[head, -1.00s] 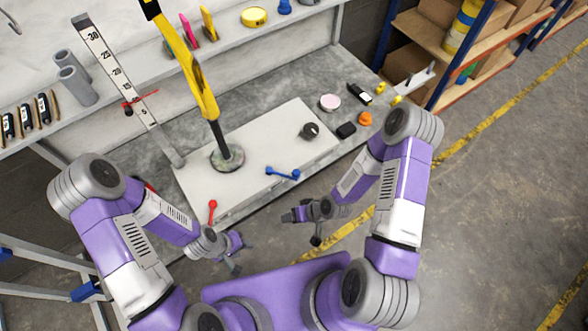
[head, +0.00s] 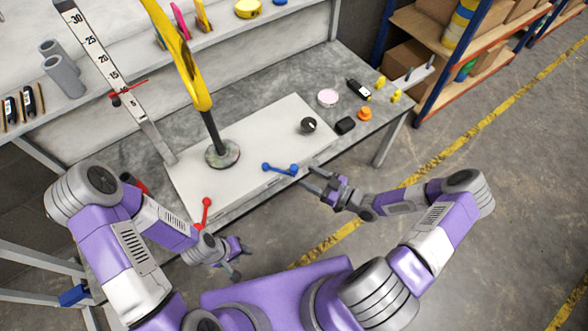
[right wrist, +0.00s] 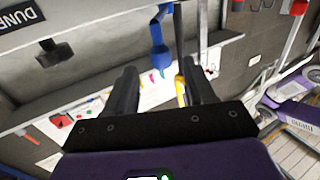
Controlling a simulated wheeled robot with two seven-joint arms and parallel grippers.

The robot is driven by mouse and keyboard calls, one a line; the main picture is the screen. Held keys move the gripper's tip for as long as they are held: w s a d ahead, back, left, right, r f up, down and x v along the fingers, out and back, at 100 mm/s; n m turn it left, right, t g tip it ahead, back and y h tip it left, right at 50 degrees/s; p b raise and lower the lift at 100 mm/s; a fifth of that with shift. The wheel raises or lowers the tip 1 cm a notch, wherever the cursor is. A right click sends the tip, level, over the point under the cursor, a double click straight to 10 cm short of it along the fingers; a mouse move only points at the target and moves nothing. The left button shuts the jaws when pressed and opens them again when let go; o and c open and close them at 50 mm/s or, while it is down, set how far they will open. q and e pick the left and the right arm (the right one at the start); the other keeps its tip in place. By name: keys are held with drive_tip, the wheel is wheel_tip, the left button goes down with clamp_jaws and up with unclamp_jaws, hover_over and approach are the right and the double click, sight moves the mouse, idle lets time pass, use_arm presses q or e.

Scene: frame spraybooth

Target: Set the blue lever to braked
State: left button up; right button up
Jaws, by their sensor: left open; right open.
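The blue lever (head: 280,169) lies on the white panel (head: 240,195) near its front edge, its arm running roughly left to right in the head view. In the right wrist view the blue lever (right wrist: 158,52) shows ahead, between my finger tips. My right gripper (head: 307,178) is open and empty, just right of the lever's right end; it also shows in the right wrist view (right wrist: 160,80). I cannot tell whether it touches the lever. My left gripper (head: 242,259) is open and empty in front of the bench. No braked marking is readable.
A red lever (head: 205,212) stands at the panel's front left. A black knob (head: 308,125) is at the panel's right. A yellow arm (head: 185,65) rises from a round base (head: 222,154). Small items, including an orange one (head: 364,114), lie at the bench's right end.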

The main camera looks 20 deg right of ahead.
sight(294, 170)
drive_tip(key=x, duration=0.6)
drive_tip(key=shift+w+a+f+b, duration=0.1)
drive_tip(key=shift+w+a+b, duration=0.15)
drive_tip(key=shift+b, duration=0.15)
clamp_jaws()
